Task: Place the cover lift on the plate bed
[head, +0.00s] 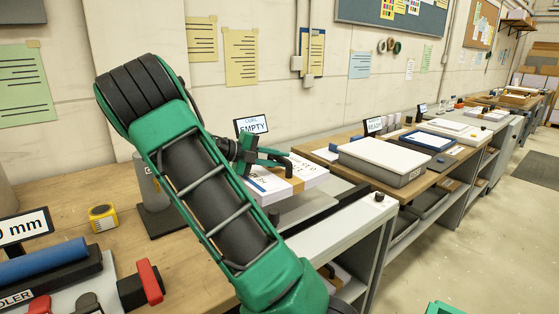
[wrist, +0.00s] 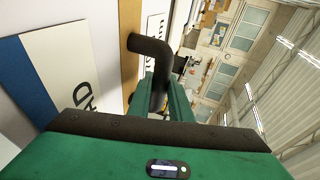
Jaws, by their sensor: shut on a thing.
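The cover lift (head: 306,179) is a white stack of printed sheets with a tan band, below and beside my gripper in the head view. In the wrist view its top (wrist: 75,65) shows a blue stripe and large dark letters. A black bent handle (wrist: 150,46) rises at the tan band. My gripper (head: 262,157) is shut on this handle, its green fingers on both sides of it in the wrist view (wrist: 165,98). A grey surface lies under the stack; I cannot tell whether they touch. I cannot clearly identify the plate bed.
A sign reading EMPTY (head: 251,124) stands behind the stack. To the right are a grey box with a white top (head: 385,160), a sign reading READY (head: 373,124) and a blue-edged tray (head: 428,140). A yellow tape measure (head: 103,217) and a blue roller (head: 45,261) lie left.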

